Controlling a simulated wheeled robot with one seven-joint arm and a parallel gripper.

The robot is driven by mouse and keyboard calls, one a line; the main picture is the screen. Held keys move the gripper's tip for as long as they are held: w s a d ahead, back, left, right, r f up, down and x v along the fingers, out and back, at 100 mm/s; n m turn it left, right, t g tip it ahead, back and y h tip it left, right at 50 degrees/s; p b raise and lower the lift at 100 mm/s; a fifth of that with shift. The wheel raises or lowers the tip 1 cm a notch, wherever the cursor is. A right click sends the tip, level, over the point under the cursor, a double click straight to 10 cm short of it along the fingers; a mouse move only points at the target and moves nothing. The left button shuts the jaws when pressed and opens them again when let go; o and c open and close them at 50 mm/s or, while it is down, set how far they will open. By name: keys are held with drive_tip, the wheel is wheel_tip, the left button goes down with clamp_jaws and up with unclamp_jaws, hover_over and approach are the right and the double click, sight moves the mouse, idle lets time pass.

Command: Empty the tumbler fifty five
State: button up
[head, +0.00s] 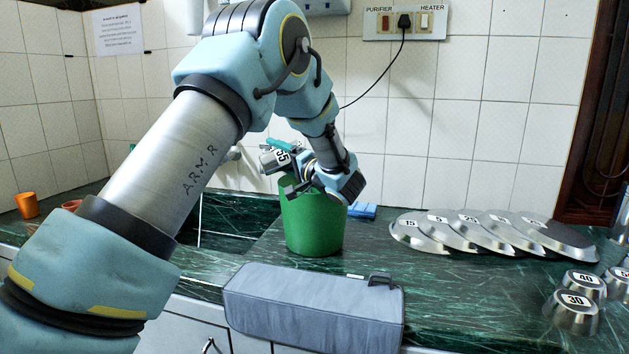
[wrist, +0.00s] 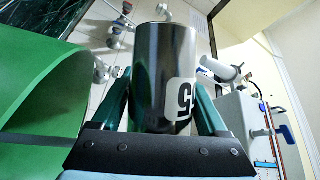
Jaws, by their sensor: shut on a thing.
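The metal tumbler fifty five (head: 272,160) is held over the green bucket (head: 313,225) in the head view, near its upper left rim. It is tilted well over, with part of its label showing. My gripper (head: 283,158) is shut on it, and it also shows in the wrist view (wrist: 152,80) between my two teal fingers. The bucket fills the left of the wrist view (wrist: 35,85), beside the tumbler. The inside of the tumbler is hidden, so I cannot tell whether it holds water.
A grey padded case (head: 315,308) lies at the counter's front edge. Several numbered steel lids (head: 490,232) lie to the right, with upturned tumblers (head: 574,312) near the right edge. An orange cup (head: 27,205) stands at the far left. A blue cloth (head: 362,210) lies behind the bucket.

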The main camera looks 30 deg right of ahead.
drive_tip(key=shift+s+d+r+m+t+p, duration=0.1)
drive_tip(key=shift+d+r+m+t+p, duration=0.35)
drive_tip(key=shift+d+m+p, duration=0.65)
drive_tip(key=shift+a+r+m+t+p, duration=0.15)
drive_tip(key=shift+r+m+t+p, duration=0.15)
drive_tip(key=shift+p, duration=0.8)
